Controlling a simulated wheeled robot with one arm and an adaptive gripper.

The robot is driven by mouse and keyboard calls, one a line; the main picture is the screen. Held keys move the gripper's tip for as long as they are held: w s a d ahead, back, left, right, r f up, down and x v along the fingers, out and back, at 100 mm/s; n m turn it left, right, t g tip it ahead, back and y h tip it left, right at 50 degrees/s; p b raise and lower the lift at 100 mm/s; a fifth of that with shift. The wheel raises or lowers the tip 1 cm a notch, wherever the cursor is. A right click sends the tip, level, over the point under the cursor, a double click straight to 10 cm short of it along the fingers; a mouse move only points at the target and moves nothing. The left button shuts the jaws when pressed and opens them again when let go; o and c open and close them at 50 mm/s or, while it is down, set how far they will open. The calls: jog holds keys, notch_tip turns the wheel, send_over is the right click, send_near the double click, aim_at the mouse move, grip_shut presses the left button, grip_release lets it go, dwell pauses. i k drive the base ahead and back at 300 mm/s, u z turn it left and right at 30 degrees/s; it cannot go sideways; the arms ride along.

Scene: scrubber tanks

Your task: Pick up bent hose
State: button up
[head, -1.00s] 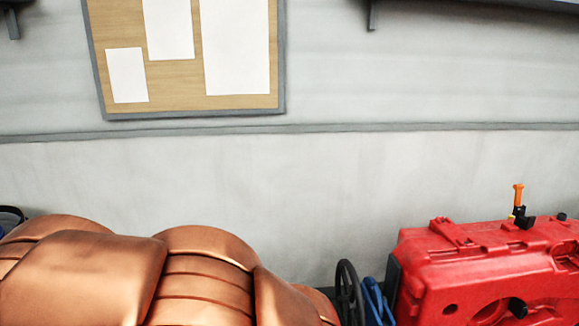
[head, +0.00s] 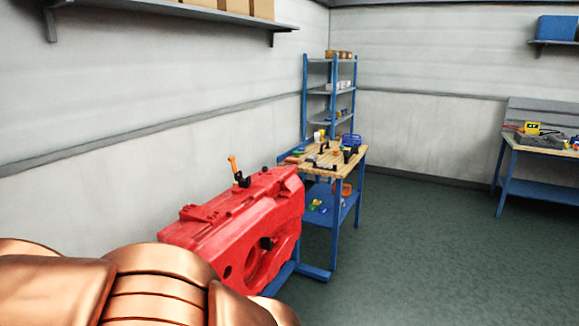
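I cannot make out a bent hose in the head view. A red moulded tank (head: 205,232) stands left of centre, with an orange-handled black fitting (head: 236,170) upright on its top and round openings in its side. A wooden-topped workbench (head: 322,160) stands behind the tank's right end and carries several small objects, too small to tell apart. My gripper is not in view; a copper-coloured part of my arm covers the lower left corner and hides what is behind it.
The workbench has a blue lower shelf (head: 322,203) with small coloured items. A blue rack (head: 331,90) stands behind it. Another blue-legged bench (head: 545,146) with a yellow device (head: 531,128) is at the right wall. The dark green floor (head: 420,250) between is open.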

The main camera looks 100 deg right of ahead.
aim_at(351, 152)
jog(key=z, duration=1.25)
jog(key=i, duration=2.5)
jog(key=z, duration=2.4)
jog(key=i, duration=0.7)
jog(key=z, duration=0.75)
